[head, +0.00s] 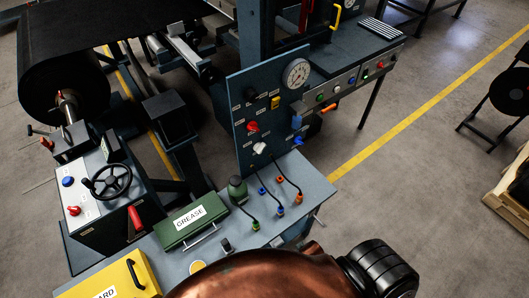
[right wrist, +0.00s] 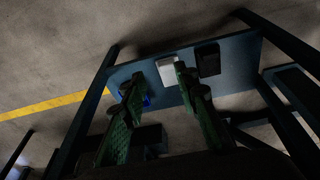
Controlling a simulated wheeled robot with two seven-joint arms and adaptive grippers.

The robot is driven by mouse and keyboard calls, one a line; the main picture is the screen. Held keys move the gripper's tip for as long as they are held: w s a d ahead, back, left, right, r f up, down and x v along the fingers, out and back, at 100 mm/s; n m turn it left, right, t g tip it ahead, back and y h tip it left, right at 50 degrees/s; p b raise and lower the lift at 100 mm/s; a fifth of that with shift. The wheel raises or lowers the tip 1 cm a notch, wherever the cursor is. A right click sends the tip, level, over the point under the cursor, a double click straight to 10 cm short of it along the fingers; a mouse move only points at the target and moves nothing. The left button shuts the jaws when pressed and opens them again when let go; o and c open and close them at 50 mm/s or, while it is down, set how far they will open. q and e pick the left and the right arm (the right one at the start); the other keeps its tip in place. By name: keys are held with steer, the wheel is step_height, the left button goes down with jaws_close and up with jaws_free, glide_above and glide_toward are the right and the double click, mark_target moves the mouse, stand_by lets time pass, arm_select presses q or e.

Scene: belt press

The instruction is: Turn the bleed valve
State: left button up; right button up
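An upright blue-grey panel (head: 245,108) with a round gauge (head: 297,73) stands in the middle of the head view. It carries a red knob (head: 253,127), a white knob (head: 259,148), a yellow part (head: 275,103) and a blue handle (head: 297,122). Their labels are too small to read, so I cannot tell which is the bleed valve. My right gripper (right wrist: 157,82) shows in the right wrist view, its green fingers apart and empty. Beyond them is a blue-grey plate with a white block (right wrist: 167,71) and a black block (right wrist: 208,59). My left gripper is out of view.
A handwheel (head: 108,181) stands left, beside a large black roller (head: 62,75). Open floor (head: 400,150) lies right.

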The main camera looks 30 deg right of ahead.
mark_target(260, 148)
steer(key=w+d+r+m+t, duration=0.15)
steer(key=w+r, duration=0.25)
steer(key=r, duration=0.5)
steer(key=w+d+r+m+t, duration=0.15)
steer(key=w+r, duration=0.35)
steer(key=r, duration=0.5)
steer(key=w+r+t, duration=0.2)
steer(key=w+r, duration=0.2)
steer(key=r, duration=0.5)
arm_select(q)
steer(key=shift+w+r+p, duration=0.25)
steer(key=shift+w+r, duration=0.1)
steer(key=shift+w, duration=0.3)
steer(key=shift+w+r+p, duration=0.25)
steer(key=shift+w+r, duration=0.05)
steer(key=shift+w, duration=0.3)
arm_select(e)
steer(key=w+r+m+t, duration=0.2)
steer(key=w+r+t, duration=0.2)
steer(key=w, duration=0.7)
steer(key=w+r+m+t+y, duration=0.1)
steer(key=w+r+m+t, duration=0.2)
steer(key=w, duration=0.9)
step_height(260, 148, up, 2)
steer(key=t, duration=0.3)
steer(key=shift+w+d+m+y, duration=0.3)
steer(key=shift+d, duration=0.1)
steer(key=shift+r, duration=0.1)
steer(key=shift+c, duration=0.2)
jaws_close()
